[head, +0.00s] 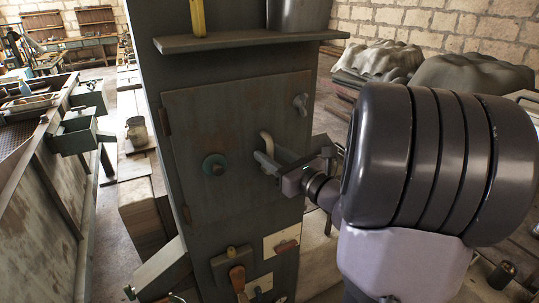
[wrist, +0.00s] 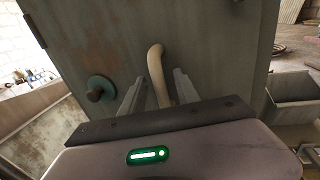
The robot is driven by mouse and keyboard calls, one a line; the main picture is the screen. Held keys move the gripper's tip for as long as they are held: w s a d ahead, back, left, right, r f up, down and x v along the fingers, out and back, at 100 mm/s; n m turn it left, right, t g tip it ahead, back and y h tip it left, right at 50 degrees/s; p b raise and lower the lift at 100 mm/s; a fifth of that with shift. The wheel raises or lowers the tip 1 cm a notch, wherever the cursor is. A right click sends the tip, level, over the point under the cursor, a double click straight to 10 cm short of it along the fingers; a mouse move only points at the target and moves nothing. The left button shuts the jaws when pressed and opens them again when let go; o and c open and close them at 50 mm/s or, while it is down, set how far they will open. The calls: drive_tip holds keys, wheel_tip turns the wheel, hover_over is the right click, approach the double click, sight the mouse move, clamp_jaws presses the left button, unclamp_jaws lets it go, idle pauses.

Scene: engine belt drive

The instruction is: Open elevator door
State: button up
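The elevator door (head: 235,135) is a worn grey-green metal panel on a tall column, with hinges on its left side. It looks shut; it also shows in the wrist view (wrist: 110,45). A curved cream handle (head: 266,142) stands out on its right half. In the wrist view the handle (wrist: 158,75) rises between the two fingers of my gripper (wrist: 157,92). The fingers are apart, one on each side of the handle, with small gaps showing. The handle's lower end is hidden behind my gripper. In the head view my gripper (head: 272,162) reaches the handle from the right.
A round teal knob (head: 215,165) is left of the handle, and a small latch (head: 301,103) is at the door's upper right. A shelf (head: 250,39) juts out above the door. Switches and a lever (head: 238,280) sit below. Covered heaps (head: 470,75) lie behind on the right.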

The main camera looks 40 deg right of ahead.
drive_tip(key=shift+w, duration=0.25)
drive_tip(key=shift+c, duration=0.5)
clamp_jaws()
idle(0.9)
